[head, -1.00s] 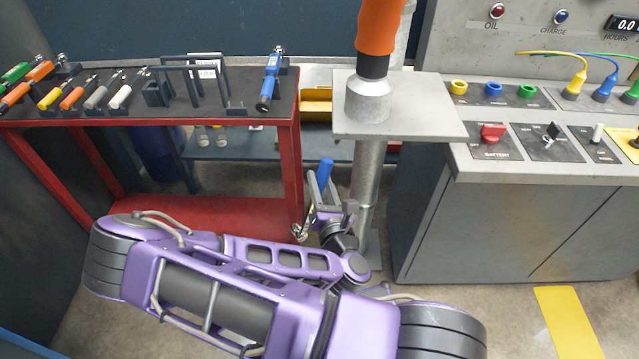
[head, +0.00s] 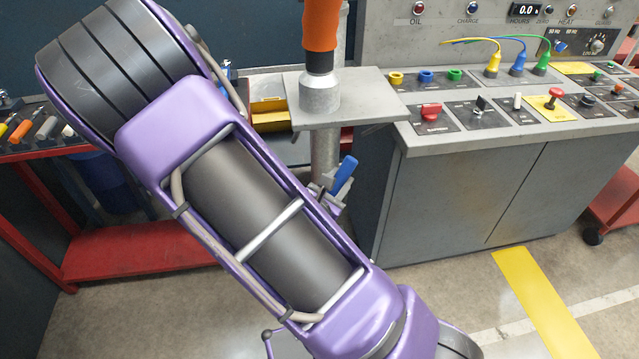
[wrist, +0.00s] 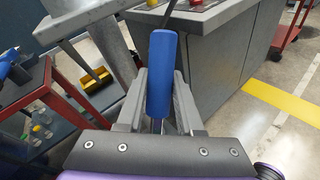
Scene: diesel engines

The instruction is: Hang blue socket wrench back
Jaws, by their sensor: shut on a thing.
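The blue socket wrench (wrist: 162,75) stands between the two fingers of my gripper (wrist: 158,100) in the wrist view, its blue handle pointing up and away. In the head view the blue handle (head: 345,175) shows just right of the grey post, with my gripper (head: 335,190) shut on it. My purple arm hides part of the gripper and the wrench's lower end. The red tool cart (head: 130,262) is at the left, with its top mostly hidden behind my arm. Another blue-handled tool (wrist: 8,62) lies on the cart at the wrist view's left edge.
A grey pedestal plate (head: 365,100) carrying an orange-and-black column (head: 320,40) stands close to the gripper. A grey control console (head: 460,190) is at the right. Orange, grey and white handles (head: 45,127) lie on the cart's left. Floor is clear before the console.

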